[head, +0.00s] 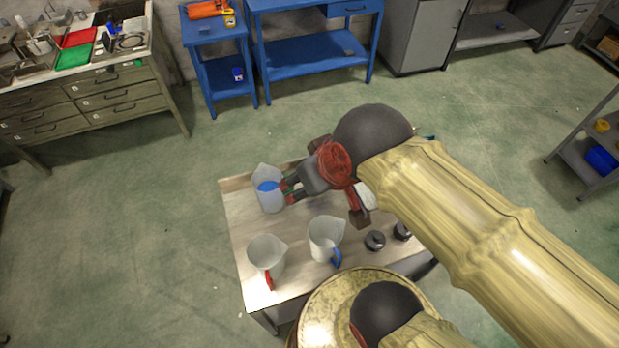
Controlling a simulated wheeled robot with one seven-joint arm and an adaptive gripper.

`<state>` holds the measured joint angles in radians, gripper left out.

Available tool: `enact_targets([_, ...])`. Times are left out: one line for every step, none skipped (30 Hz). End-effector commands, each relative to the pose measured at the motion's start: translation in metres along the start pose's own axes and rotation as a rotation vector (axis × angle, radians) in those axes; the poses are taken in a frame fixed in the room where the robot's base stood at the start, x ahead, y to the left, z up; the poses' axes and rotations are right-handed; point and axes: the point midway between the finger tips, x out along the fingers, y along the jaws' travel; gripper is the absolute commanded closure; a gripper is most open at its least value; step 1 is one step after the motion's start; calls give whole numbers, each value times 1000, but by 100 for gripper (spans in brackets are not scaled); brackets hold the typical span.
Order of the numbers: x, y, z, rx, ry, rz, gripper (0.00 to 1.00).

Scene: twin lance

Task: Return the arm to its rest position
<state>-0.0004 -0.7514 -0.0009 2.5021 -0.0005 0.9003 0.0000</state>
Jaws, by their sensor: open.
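My gripper (288,190) is at the end of my arm, over the far left part of a small wooden-topped table (240,225). Its fingers are apart. They are at the right side of a pale jug with blue on it (270,197); I cannot tell whether they touch it. The jug stands upright near the table's left edge. My arm reaches in from the lower right and hides part of the table's right side.
A jug with a red handle (266,255) and a jug with a blue handle (325,238) stand nearer on the table. A dark round object (375,240) lies right of them. Blue workbenches (310,60) and a drawer cabinet (100,100) stand farther back. The green floor between is clear.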

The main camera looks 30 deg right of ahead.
Motion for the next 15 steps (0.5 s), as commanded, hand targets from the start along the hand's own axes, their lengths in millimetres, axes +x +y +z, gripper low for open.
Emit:
enact_targets([0,0,0,0,0,0,43])
enact_targets([0,0,0,0,0,0,43])
enact_targets([0,0,0,0,0,0,43])
enact_targets([1,0,0,0,0,0,43])
enact_targets([2,0,1,0,0,0,43])
enact_targets([5,0,2,0,0,0,43])
enact_targets([7,0,3,1,0,0,43])
enact_targets([11,0,5,1,0,0,43])
enact_targets([16,0,8,1,0,0,43])
enact_targets([21,0,11,1,0,0,43])
enact_targets([26,0,13,1,0,0,43])
enact_targets([33,0,17,1,0,0,43])
enact_targets([39,0,20,1,0,0,43])
enact_targets([44,0,23,1,0,0,43])
enact_targets([51,0,27,1,-1,0,43])
